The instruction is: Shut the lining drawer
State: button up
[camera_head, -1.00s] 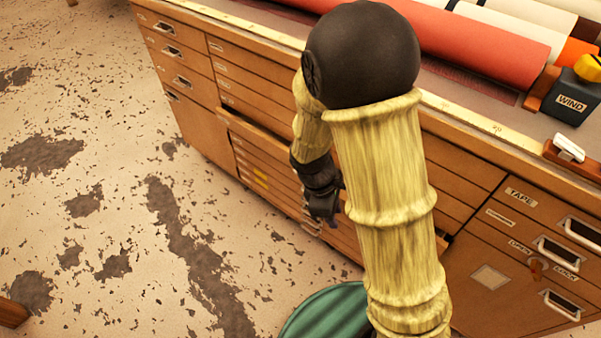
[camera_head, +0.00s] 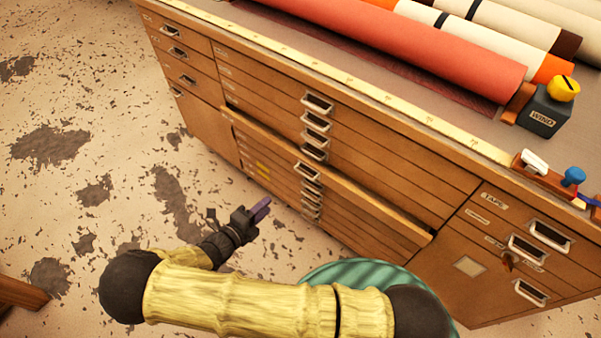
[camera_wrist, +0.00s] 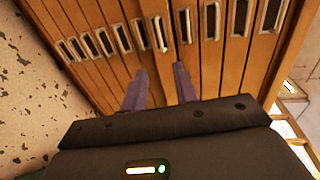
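One wide drawer (camera_head: 375,203) of the wooden cabinet stands out a little from the drawers around it, with a dark gap above its front. Its label is too small to read, so I cannot confirm that it is the lining drawer. My gripper (camera_head: 262,207) is in front of the lower drawers, apart from them and empty. In the wrist view its two purple fingers (camera_wrist: 160,82) are spread apart and point toward the column of drawer handles. One handle (camera_wrist: 158,34), lying ahead between the fingers, looks nearer than its neighbours.
The cabinet top (camera_head: 330,50) carries a red roll (camera_head: 400,45), several other rolls, and a dark block (camera_head: 545,110) with a yellow knob. A small key or tag hangs at the right-hand drawers. The floor (camera_head: 110,140) left of the cabinet is clear.

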dwell(0.3)
jog(key=b+x, duration=0.1)
jog(key=x, duration=1.6)
jog(key=shift+w, duration=0.2)
jog(key=shift+d+f, duration=0.1)
jog(key=shift+c, duration=0.2)
grip_shut()
